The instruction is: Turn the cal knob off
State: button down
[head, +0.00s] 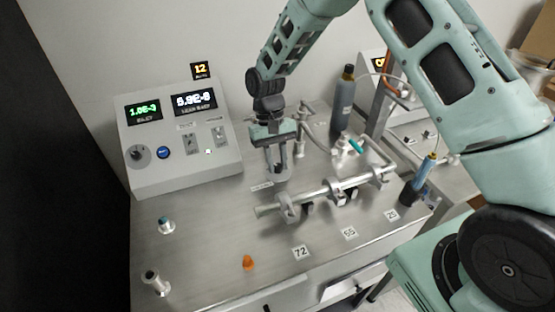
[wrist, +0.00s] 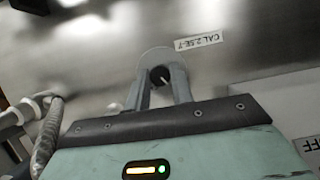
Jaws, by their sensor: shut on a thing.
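The cal knob (wrist: 160,76) is a small dark round knob with a light pointer line, seen in the wrist view beside a label reading CAL 2.5E-7 (wrist: 199,42). My gripper (wrist: 162,84) has its two grey fingers closed around the knob, one on each side. In the head view my gripper (head: 278,170) points down at the metal bench top, behind the left end of the pipe. The fingers hide the knob in that view. The label (head: 262,186) shows just in front of them.
A grey control box (head: 180,140) with lit displays stands at the left. A horizontal metal pipe with clamps (head: 330,188) lies to the right of my gripper. A dark cylinder (head: 343,100) stands behind.

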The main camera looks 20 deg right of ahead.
jog(key=shift+a+n+h, duration=0.1)
jog(key=shift+n+h, duration=0.3)
jog(key=shift+n, duration=0.8)
jog(key=c, duration=1.2)
grip_release()
jog(key=shift+r, duration=0.1)
jog(key=b+v, duration=0.2)
jog(key=v, duration=1.5)
jog(key=shift+r+b, duration=0.2)
jog(key=shift+b, duration=0.2)
jog(key=shift+s+a, duration=0.1)
jog(key=shift+a, duration=0.05)
